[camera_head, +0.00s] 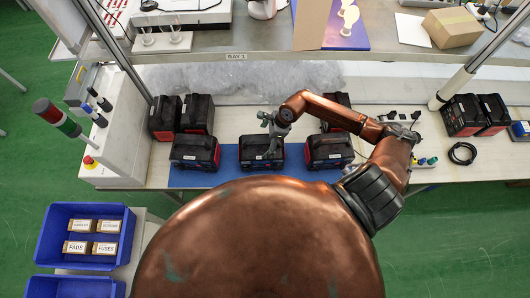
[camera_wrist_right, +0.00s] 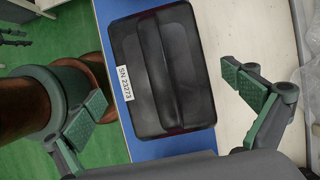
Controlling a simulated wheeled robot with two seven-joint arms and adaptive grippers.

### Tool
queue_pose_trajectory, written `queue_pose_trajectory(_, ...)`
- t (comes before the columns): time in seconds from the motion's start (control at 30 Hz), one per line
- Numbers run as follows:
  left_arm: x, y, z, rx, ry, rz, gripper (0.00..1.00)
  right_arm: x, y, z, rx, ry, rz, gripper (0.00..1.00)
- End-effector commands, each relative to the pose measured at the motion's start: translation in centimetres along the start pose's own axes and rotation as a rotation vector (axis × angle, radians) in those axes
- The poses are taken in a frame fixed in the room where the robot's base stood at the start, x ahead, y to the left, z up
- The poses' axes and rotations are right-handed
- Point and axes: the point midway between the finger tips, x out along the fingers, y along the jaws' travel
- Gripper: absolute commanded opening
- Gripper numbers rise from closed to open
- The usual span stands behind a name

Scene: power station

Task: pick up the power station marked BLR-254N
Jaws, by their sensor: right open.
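Three black and dark-red power stations stand in a front row on a blue mat: left (camera_head: 196,151), middle (camera_head: 256,154) and right (camera_head: 328,151). No BLR-254N marking is readable in either view. My right gripper (camera_head: 271,134) is just above the middle one. In the right wrist view my right gripper (camera_wrist_right: 167,105) is open, with its green-padded fingers apart on either side of a black power station (camera_wrist_right: 170,80) with a top handle. A white label on it reads about "SN 23273". The fingers do not visibly touch it. My left gripper is not in view.
More power stations stand behind at left (camera_head: 197,114), behind my right arm (camera_head: 337,103) and at far right (camera_head: 462,115). A white control box (camera_head: 120,135) bounds the left. A shelf (camera_head: 240,55) overhangs the back. A blue bin (camera_head: 85,262) stands lower left.

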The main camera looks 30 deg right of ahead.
Motion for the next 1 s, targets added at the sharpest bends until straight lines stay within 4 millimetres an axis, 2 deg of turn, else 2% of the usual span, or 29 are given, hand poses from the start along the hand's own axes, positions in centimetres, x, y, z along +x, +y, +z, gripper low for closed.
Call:
queue_pose_trajectory(0.27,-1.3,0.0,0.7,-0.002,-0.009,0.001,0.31,2.7,0.1,0.5,0.005,-0.004,0.003,1.0)
queue_pose_trajectory(0.53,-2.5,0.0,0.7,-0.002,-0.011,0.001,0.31,6.2,-0.1,0.7,0.005,-0.004,0.002,1.0)
queue_pose_trajectory(0.67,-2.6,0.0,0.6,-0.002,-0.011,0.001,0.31,6.8,-0.1,0.6,0.003,-0.003,0.002,1.0)
queue_pose_trajectory(1.0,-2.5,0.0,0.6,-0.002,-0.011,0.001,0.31,6.9,-0.1,0.6,0.003,-0.003,0.002,1.0)
